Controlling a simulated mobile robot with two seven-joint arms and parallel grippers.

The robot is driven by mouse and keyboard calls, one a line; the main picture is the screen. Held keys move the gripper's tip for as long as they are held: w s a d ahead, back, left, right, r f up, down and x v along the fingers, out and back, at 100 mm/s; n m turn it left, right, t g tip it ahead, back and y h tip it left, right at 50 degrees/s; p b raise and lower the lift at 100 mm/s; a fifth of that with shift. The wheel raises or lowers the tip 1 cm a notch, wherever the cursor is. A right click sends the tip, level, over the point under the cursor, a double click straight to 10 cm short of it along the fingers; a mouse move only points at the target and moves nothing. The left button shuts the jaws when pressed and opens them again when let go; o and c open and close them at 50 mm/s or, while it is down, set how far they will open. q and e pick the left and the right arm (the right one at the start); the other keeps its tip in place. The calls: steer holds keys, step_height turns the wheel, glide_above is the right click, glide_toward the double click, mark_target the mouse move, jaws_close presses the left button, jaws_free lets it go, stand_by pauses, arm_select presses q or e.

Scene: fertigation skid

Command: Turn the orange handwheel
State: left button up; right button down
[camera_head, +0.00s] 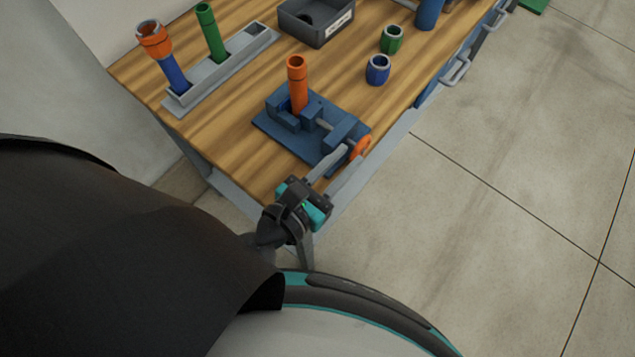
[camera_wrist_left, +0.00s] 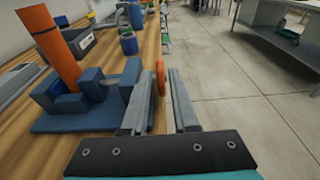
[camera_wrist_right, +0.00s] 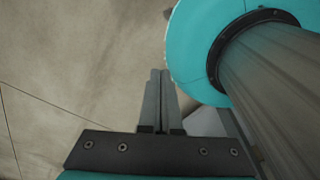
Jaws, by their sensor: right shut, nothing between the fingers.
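The orange handwheel (camera_head: 361,147) is on the front end of a blue vise (camera_head: 290,130) on the wooden bench. An orange pipe (camera_head: 297,88) stands upright in the vise. My left gripper (camera_head: 348,163) is open at the wheel. In the left wrist view the wheel (camera_wrist_left: 160,74) shows edge-on in the gap between the fingertips, closer to the left finger; I cannot tell whether they touch. My right gripper (camera_wrist_right: 160,80) is shut and empty in the right wrist view, over bare floor and away from the bench.
A grey rack (camera_head: 220,75) with blue and green pipes stands at the bench's back left. A dark bin (camera_head: 316,22) is at the back. Green (camera_head: 392,39) and blue (camera_head: 377,70) fittings stand right of the vise. The floor (camera_head: 500,170) beside the bench is clear.

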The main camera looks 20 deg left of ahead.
arm_select(q)
steer(key=v, duration=0.7)
steer(key=shift+b, duration=0.35)
